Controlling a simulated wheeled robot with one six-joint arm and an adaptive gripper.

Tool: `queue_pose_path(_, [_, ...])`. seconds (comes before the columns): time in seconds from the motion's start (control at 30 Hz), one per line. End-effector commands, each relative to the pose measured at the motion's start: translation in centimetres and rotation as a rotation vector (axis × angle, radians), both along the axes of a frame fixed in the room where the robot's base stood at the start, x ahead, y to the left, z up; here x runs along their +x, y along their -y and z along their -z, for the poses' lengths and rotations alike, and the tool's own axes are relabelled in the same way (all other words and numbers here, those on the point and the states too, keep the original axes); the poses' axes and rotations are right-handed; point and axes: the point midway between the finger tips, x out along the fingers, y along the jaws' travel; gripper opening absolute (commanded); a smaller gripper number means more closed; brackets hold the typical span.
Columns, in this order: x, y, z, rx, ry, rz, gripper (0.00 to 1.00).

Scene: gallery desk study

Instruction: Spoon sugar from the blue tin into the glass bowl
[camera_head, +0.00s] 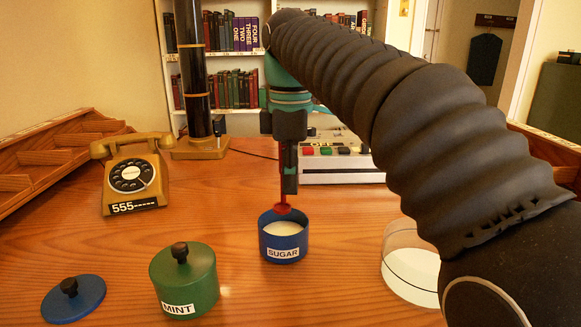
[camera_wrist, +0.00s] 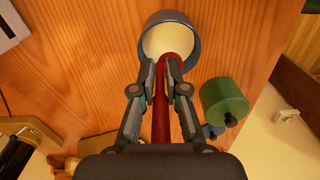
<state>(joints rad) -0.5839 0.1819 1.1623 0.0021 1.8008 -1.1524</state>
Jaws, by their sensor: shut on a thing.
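The blue tin (camera_head: 283,243) labelled SUGAR stands open on the desk, filled with white sugar (camera_head: 285,229). My gripper (camera_head: 289,180) points down above the tin's far side and is shut on a red spoon (camera_head: 283,209). The spoon's red end is at the tin's far rim; I cannot tell whether it touches the sugar. In the wrist view the red handle (camera_wrist: 162,115) runs between my fingers toward the tin (camera_wrist: 168,20). The glass bowl (camera_head: 405,265) stands on the desk at the right, partly hidden by my arm.
A green MINT tin (camera_head: 184,281) with its lid on and a blue lid (camera_head: 73,298) lie front left. A yellow telephone (camera_head: 134,172) stands at the left. A device with coloured buttons (camera_head: 340,160) is behind. The desk (camera_head: 330,265) is clear between tin and bowl.

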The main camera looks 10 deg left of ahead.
Motion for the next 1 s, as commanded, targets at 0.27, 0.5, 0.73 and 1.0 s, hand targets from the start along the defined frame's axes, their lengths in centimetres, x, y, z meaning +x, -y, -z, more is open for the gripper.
queue_pose_path(0.27, [0.0,0.0,2.7,0.000,0.001,0.000,0.00])
queue_pose_path(0.5, [0.0,0.0,4.7,0.001,0.001,0.000,0.00])
queue_pose_path(0.73, [0.0,0.0,6.0,0.000,0.000,0.000,0.00])
queue_pose_path(1.0, [0.0,0.0,6.3,0.001,0.002,0.000,0.00])
